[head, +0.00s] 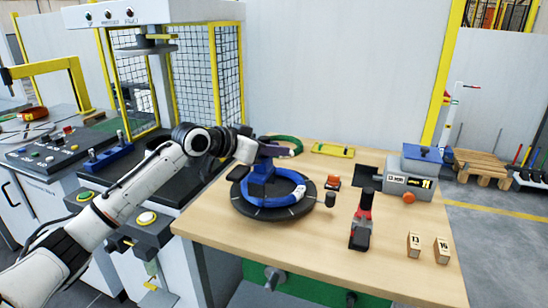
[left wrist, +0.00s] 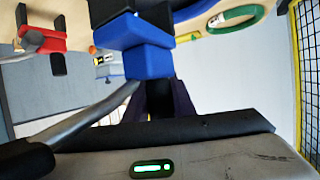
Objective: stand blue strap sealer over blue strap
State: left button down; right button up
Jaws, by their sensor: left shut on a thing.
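The blue strap (head: 287,201) is a thick blue ring with a white patch on its right, lying flat on a round black turntable (head: 268,214). The blue strap sealer (head: 261,182) is an upright blue block at the strap's left rear part. My left gripper (head: 268,152) is shut on the sealer's upper part from the left. In the left wrist view the sealer (left wrist: 147,62) sits at the dark fingers (left wrist: 163,98), with a grey bar slanting off to the lower left. The sealer hides part of the strap, and I cannot tell whether they touch. My right gripper is not in view.
On the wooden table (head: 310,253), a red and black tool (head: 361,222), two wooden blocks (head: 413,245) and a grey machine (head: 408,178) stand to the right. A green ring (head: 285,144) and a yellow-green level (head: 333,150) lie behind. The front middle is clear.

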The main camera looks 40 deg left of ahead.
pick_arm(q)
jog(key=shift+f, duration=0.95)
jog(key=shift+f, duration=0.4)
jog(key=shift+f, duration=0.2)
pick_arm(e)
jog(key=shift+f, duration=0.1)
pick_arm(q)
jog(key=c, duration=1.5)
grip_release()
jog(key=shift+f, duration=0.1)
jog(key=b+v, duration=0.1)
jog(key=v, duration=0.5)
jog(key=r+b+v, duration=0.1)
jog(key=v, duration=0.5)
jog(key=shift+r, duration=0.1)
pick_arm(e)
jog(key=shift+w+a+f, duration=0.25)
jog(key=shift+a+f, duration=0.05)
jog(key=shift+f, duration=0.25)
